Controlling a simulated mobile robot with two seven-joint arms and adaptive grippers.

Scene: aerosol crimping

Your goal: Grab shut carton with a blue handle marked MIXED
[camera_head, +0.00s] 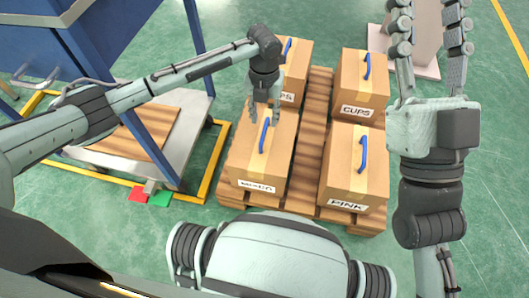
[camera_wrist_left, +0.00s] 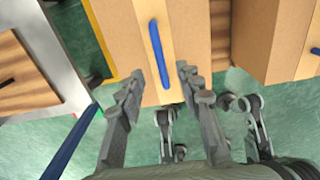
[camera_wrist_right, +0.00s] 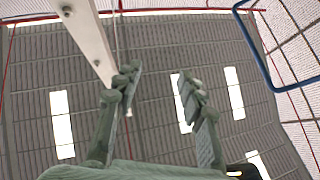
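The shut carton marked MIXED (camera_head: 248,172) stands at the front left of the pallet, with a blue handle (camera_head: 265,135) on its top. In the left wrist view the handle (camera_wrist_left: 160,54) runs along the tape, ahead of and between the open fingers. My left gripper (camera_head: 264,113) is open and empty above the carton's far part, pointing down; whether it touches the handle is hidden, but the wrist view shows them apart. My right gripper (camera_head: 429,45) is raised at the right, pointing up, open and empty; its wrist view shows only the ceiling between the fingers (camera_wrist_right: 157,85).
The pallet (camera_head: 313,125) also bears a carton marked PINK (camera_head: 342,190), a CUPS carton (camera_head: 352,105) and another at the back left (camera_head: 296,70), all with blue handles. A blue frame (camera_head: 120,65) with a metal platform (camera_head: 190,135) stands at the left. Green floor lies around.

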